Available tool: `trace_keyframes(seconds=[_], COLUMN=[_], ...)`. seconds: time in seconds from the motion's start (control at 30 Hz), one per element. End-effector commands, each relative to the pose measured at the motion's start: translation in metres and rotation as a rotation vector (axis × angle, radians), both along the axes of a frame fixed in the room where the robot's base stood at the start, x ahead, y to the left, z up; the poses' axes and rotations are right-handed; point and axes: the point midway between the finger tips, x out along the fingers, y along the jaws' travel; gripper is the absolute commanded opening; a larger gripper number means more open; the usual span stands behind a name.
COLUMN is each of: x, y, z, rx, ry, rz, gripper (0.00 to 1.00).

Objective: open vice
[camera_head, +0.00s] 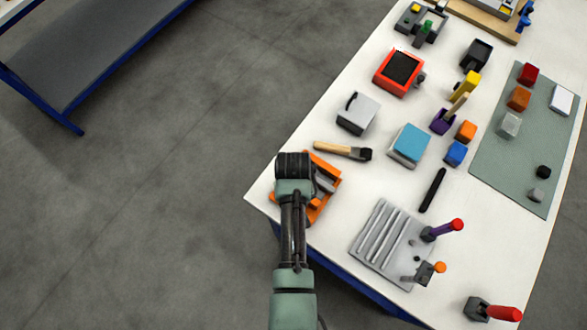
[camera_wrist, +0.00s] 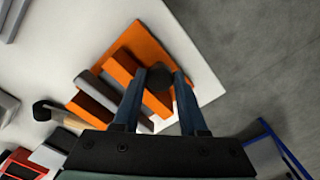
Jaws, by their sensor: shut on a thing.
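An orange vice (camera_head: 328,170) with dark grey jaws sits at the near left corner of the white table. It is partly hidden by my arm in the head view. In the wrist view the vice (camera_wrist: 146,48) fills the middle, with grey bars (camera_wrist: 97,91) across its orange body. My gripper (camera_wrist: 168,74) is shut on a dark round knob (camera_wrist: 160,80), the vice's handle, at the vice's end. In the head view my gripper (camera_head: 293,167) is over the vice, its fingertips hidden by the wrist.
A brush with a wooden handle (camera_head: 335,149) lies just beyond the vice. A grey slotted plate (camera_head: 378,240) is to its right. A grey box (camera_head: 357,114), a blue-topped box (camera_head: 409,143) and a red-orange box (camera_head: 399,72) stand farther back. The table's left edge is close to the vice.

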Motion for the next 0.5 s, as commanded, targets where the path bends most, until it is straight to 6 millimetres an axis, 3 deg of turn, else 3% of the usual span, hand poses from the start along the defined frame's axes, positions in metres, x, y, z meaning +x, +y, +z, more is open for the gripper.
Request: trace_keyframes(seconds=[0.03, 0.2, 0.5], x=[0.0084, 0.0084, 0.0071], y=[0.0015, 0.0009, -0.0011], z=[0.0047, 0.0048, 0.0042], rx=[0.002, 0.0, -0.003], ry=[-0.024, -0.024, -0.021], rz=[0.004, 0.003, -0.001], gripper=[0.44, 0.72, 0.72])
